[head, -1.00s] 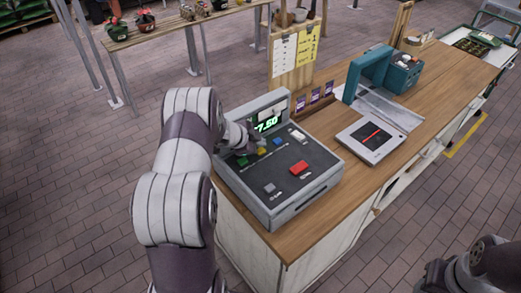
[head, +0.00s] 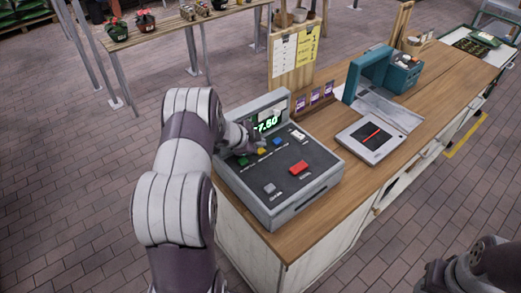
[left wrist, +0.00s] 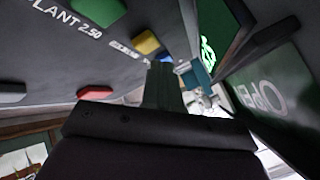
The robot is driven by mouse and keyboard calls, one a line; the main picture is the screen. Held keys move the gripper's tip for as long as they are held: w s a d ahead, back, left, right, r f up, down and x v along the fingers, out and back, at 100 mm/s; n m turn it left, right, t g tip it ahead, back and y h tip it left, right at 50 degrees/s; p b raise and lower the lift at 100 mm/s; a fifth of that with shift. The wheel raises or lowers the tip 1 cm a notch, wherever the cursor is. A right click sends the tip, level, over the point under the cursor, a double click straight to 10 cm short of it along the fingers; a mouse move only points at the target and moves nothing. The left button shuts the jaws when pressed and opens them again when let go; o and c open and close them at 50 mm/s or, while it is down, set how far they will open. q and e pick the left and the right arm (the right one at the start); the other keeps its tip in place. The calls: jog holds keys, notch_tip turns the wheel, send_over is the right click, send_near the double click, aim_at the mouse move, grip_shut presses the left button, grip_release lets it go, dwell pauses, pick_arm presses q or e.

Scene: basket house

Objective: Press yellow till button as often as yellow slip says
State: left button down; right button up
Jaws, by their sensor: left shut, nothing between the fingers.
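The grey till (head: 318,178) stands on the near end of the wooden counter. Its yellow button (head: 262,150) sits between a green and a blue one; the wrist view also shows the yellow button (left wrist: 146,43). My left gripper (head: 256,142) is shut and empty, at the yellow button. In the wrist view its fingertips (left wrist: 160,72) are close to the button; I cannot tell whether they touch. The till display (head: 267,123) reads 7.50, partly covered. The yellow slip (head: 308,47) hangs on a wooden board behind the till; its writing is too small to read. My right gripper is out of frame.
The till also has a red button (head: 299,168) and a grey one (head: 269,188). A white sheet (head: 284,56) hangs beside the slip.

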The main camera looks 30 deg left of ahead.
pick_arm(q)
jog(key=shift+f, duration=0.45)
jog(key=shift+f+b, duration=0.45)
dwell(0.8)
jog(key=shift+r+p, duration=0.9)
jog(key=shift+p, duration=0.1)
notch_tip(320, 180, up, 5)
jog(key=p, duration=0.5)
jog(key=shift+r, duration=0.1)
